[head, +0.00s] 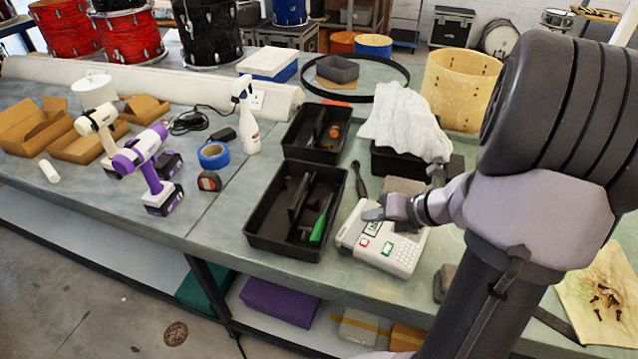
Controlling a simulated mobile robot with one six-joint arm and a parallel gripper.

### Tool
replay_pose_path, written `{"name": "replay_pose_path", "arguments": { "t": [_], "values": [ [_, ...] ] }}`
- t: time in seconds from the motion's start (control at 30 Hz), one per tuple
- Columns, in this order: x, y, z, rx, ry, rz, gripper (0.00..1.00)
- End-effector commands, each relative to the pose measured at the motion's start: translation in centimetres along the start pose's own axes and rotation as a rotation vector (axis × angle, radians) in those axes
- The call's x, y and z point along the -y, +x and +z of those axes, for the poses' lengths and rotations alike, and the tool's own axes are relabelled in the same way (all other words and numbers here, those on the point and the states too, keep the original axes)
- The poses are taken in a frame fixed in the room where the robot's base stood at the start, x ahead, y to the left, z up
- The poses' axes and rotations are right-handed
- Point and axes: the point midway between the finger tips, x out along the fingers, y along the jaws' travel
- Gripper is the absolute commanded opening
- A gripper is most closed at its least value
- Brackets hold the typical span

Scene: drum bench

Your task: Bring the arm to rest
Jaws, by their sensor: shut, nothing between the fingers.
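My gripper (374,213) is shut and empty. It is over a white box-like device (400,254) with a small screen, a red button and a green button, near the front edge of the workbench (222,228). Its fingertips point left, just above or at the screen; I cannot tell whether they touch it. My arm comes in from the right and covers much of the bench's right side.
Two black trays (256,236) and (291,150) lie left of my gripper, the nearer holding a green-handled tool (321,222). A white cloth (405,122) drapes over a dark bin behind it. Drills (150,170) and a spray bottle (248,125) stand further left. Screws (606,298) lie at right.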

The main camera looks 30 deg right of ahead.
Motion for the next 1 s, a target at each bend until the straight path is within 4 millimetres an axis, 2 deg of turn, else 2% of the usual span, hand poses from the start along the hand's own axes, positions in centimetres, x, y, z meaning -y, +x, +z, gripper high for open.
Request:
{"name": "replay_pose_path", "arguments": {
  "t": [0.07, 0.13, 0.17, 0.2, 0.27, 0.3, 0.37, 0.4, 0.5, 0.57, 0.6, 0.7, 1.0],
  "values": [
    [-0.7, 0.0, 0.0, -0.008, -0.041, 0.004, 0.0],
    [-3.8, -0.1, -0.3, -0.046, -0.225, 0.025, 0.0],
    [-6.0, -0.3, -0.7, -0.073, -0.364, 0.042, 0.0],
    [-9.5, -0.7, -1.5, -0.114, -0.601, 0.072, 0.0],
    [-15.2, -1.9, -3.9, -0.179, -1.045, 0.133, 0.0],
    [-18.5, -3.0, -5.9, -0.215, -1.37, 0.18, 0.0],
    [-22.4, -5.3, -9.3, -0.253, -1.877, 0.249, 0.0],
    [-24.0, -6.8, -11.2, -0.263, -2.183, 0.286, 0.0],
    [-25.9, -9.8, -14.2, -0.261, -2.784, 0.334, 0.0],
    [-26.2, -10.9, -15.1, -0.254, -3.017, 0.339, 0.0],
    [-26.3, -11.4, -15.4, 0.249, 3.106, -0.335, 0.0],
    [-26.3, -11.9, -15.7, 0.232, 2.998, -0.31, 0.0],
    [-26.3, -11.9, -15.6, 0.233, 2.998, -0.31, 0.0]
  ]
}}
